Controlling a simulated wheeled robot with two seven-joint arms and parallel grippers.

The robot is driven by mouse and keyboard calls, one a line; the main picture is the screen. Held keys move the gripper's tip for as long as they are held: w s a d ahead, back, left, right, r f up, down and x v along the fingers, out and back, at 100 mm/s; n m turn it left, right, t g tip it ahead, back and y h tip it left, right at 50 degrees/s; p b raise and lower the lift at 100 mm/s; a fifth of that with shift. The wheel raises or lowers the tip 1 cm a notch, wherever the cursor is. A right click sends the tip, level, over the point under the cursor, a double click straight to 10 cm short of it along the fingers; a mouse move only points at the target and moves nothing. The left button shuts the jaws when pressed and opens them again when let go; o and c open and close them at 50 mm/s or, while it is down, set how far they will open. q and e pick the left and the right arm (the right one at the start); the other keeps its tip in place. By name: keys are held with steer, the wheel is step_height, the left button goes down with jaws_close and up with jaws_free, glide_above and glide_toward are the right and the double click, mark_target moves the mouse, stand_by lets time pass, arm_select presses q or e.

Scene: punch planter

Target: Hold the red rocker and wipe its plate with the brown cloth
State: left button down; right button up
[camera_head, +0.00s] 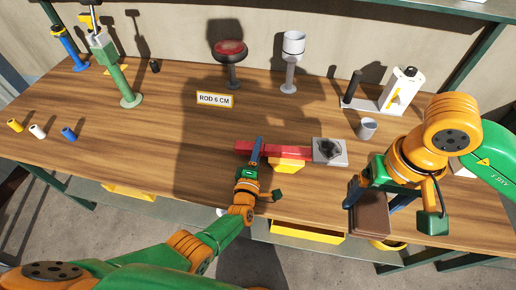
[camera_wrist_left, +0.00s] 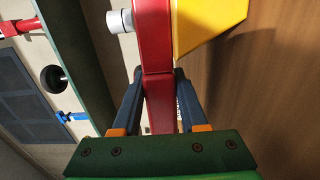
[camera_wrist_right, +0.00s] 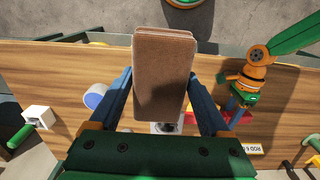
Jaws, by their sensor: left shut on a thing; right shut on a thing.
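The red rocker (camera_head: 300,151) lies over a yellow wedge-shaped support (camera_head: 287,166) near the table's front. Its grey plate (camera_head: 322,147) is at the right end and bears a dark smudge (camera_head: 329,149). My left gripper (camera_head: 256,146) is shut on the rocker's left part; in the left wrist view the red bar (camera_wrist_left: 156,50) runs between its fingers. My right gripper (camera_wrist_right: 162,78) is shut on the brown cloth (camera_wrist_right: 163,60), a thick folded slab. In the head view the cloth (camera_head: 368,217) hangs at the table's front edge, right of the plate and apart from it.
A grey cup (camera_head: 367,128) stands right of the plate. A white-based stand with a black post (camera_head: 352,88) is behind it. A red-topped stool shape (camera_head: 230,52), a white stand (camera_head: 292,47) and a sign (camera_head: 214,99) are at the back.

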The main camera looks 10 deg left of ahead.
stand_by(0.8)
arm_select(q)
steer(key=shift+c, duration=2.1)
jaws_free()
jaws_close()
